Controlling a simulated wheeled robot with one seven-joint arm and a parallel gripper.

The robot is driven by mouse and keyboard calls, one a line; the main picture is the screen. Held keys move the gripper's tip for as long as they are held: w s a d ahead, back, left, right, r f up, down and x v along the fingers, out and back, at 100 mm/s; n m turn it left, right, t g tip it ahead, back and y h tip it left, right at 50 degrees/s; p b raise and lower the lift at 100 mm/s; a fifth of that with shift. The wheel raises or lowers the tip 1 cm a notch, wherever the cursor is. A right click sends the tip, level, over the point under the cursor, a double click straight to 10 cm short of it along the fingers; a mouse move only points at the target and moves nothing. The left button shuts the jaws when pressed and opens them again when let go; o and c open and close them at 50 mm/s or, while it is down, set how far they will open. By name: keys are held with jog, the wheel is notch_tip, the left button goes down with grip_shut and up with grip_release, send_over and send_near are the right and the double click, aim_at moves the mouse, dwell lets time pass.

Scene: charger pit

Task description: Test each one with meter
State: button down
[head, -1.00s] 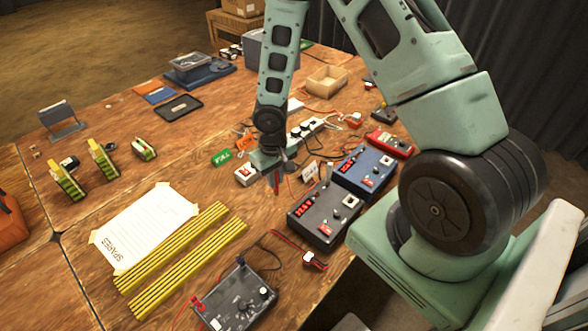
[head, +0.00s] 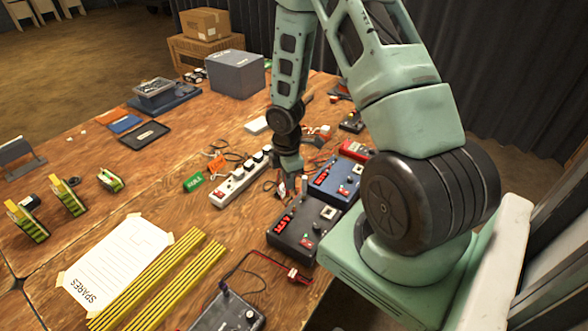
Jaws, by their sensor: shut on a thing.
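My gripper (head: 288,183) is low over the table, between the white power strip and the blue charger. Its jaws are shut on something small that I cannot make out. A black charger (head: 283,240) with red lit digits stands nearest. Behind it are a blue charger (head: 322,187) and a red charger (head: 352,149). The dark grey meter-like box (head: 230,310) with leads is at the bottom edge, partly cut off. Several yellow-and-green packs, including one (head: 68,197), stand at the left.
A power strip (head: 232,182) lies left of my gripper, with loose cables around. A green tag (head: 194,182) and an orange tag (head: 216,163) are near it. A SPARES sheet (head: 112,250) lies beside yellow strips (head: 160,290). A grey bin (head: 236,75) stands behind.

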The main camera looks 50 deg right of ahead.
jog(key=f+b, duration=0.1)
jog(key=d+f+n+b, duration=0.1)
jog(key=f+b, duration=0.1)
jog(key=s+f+n+b, duration=0.1)
jog(key=shift+d+f+b, duration=0.25)
jog(key=shift+d+b, duration=0.15)
jog(key=shift+f, duration=0.35)
jog(key=shift+p, duration=0.3)
dwell(1.6)
jog(key=shift+f+b, duration=0.45)
jog(key=shift+f, duration=0.45)
dwell(1.7)
jog(key=c, duration=1)
grip_release()
